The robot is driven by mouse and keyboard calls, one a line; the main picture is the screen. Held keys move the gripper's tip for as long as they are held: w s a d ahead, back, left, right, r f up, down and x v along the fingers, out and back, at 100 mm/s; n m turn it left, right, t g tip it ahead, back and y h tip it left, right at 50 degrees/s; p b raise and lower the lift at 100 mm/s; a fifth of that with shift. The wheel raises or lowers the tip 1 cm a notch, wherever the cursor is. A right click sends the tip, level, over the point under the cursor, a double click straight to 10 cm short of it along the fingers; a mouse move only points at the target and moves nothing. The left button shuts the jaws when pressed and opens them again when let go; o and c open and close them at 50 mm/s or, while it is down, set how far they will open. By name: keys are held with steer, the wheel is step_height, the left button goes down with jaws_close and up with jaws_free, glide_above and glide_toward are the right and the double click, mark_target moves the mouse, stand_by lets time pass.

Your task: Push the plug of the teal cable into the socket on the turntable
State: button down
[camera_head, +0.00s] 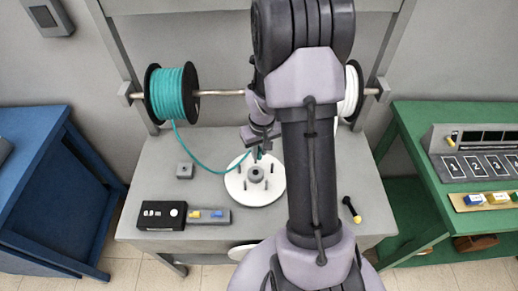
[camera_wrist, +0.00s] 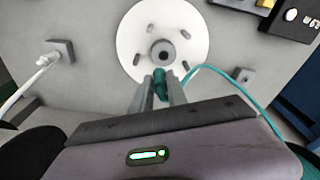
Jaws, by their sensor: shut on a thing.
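The teal cable (camera_head: 195,160) runs from its spool (camera_head: 172,94) down to my gripper (camera_head: 260,150). In the wrist view, my gripper (camera_wrist: 161,92) is shut on the teal plug (camera_wrist: 160,80), and the cable (camera_wrist: 215,70) trails off to the right. The turntable (camera_head: 240,192) is a white disc with several short pegs; it also shows in the wrist view (camera_wrist: 125,45). The socket (camera_head: 256,173) is a dark grey round hub at its middle, with a dark hole in the wrist view (camera_wrist: 163,53). The plug appears above the disc, apart from the hub; its exact height is unclear.
A small grey block (camera_head: 185,171) stands left of the turntable. A control box (camera_head: 162,215) with yellow and blue buttons sits at front left. A black and yellow tool (camera_head: 350,209) lies at right. A white plug (camera_wrist: 46,59) sits at another block (camera_wrist: 63,49). My arm hides part of the bench.

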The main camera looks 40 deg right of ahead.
steer(key=w+a+f, duration=0.1)
steer(key=b, duration=0.5)
glide_above(255, 171)
steer(key=shift+s+f, duration=0.15)
steer(key=shift+f, duration=1.35)
steer(key=shift+s+f, duration=0.1)
steer(key=shift+f, duration=1.4)
steer(key=shift+f+b, duration=1.05)
steer(key=c, duration=1.2)
jaws_free()
steer(key=shift+c, duration=0.2)
step_height(255, 171, up, 17)
steer(key=s+p, duration=0.2)
steer(key=p, duration=0.3)
steer(key=s+a+r+t+b, duration=0.2)
steer(key=a+r+b, duration=0.3)
steer(key=a, duration=0.6)
steer(key=s+a+r+m+t+y+b, duration=0.1)
steer(key=s+a+b, duration=0.3)
steer(key=s+a, duration=0.7)
steer(key=shift+s+a+r+t+y, duration=0.15)
steer(key=shift+s+a+t+y, duration=0.25)
steer(key=shift+a+t+y, duration=0.5)
